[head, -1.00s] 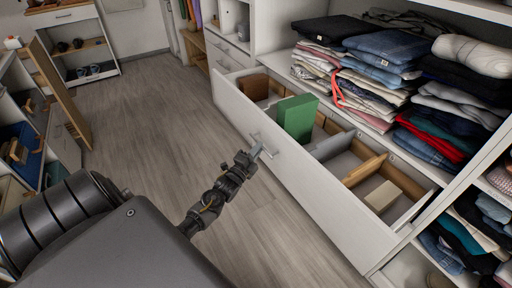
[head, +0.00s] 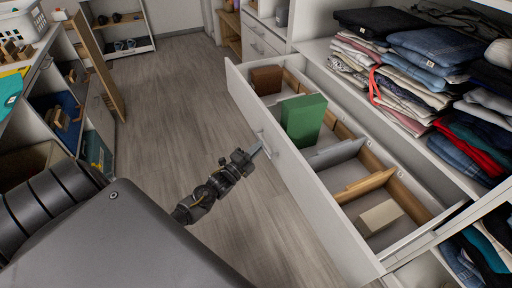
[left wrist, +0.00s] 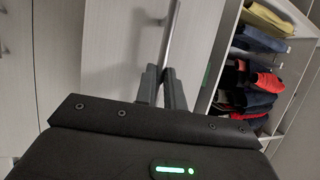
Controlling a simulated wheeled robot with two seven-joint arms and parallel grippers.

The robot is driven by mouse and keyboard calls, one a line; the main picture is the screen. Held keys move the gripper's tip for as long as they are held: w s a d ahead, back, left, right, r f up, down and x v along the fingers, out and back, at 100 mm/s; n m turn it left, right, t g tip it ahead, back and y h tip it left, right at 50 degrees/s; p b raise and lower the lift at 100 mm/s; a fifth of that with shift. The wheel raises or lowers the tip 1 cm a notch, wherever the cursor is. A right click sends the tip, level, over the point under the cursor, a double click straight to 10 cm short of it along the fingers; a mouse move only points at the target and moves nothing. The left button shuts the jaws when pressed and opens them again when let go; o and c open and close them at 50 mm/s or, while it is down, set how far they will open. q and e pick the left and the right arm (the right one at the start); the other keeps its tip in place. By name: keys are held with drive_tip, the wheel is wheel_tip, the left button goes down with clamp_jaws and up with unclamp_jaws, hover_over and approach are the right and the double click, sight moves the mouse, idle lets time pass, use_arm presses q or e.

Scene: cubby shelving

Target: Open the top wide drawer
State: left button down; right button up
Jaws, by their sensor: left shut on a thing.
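The top wide drawer (head: 300,190) is white and stands pulled out from the shelving. Inside it are dividers, a green box (head: 303,119), a brown block (head: 266,80) and a beige block (head: 379,217). My left gripper (head: 256,151) is at the bar handle (head: 267,144) on the drawer's front and is shut on it. In the left wrist view, the fingers (left wrist: 162,76) close around the lower end of the metal handle (left wrist: 173,35). My right gripper is not in view.
Folded clothes (head: 420,60) lie on the shelf above and behind the drawer. A shelf unit with a white basket (head: 20,24) stands at the left. The wooden floor (head: 165,110) between is clear.

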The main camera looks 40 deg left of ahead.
use_arm(q)
drive_tip(key=c, duration=1.5)
unclamp_jaws()
drive_tip(key=v, duration=1)
drive_tip(key=shift+s, duration=0.4)
drive_tip(key=shift+f, duration=0.1)
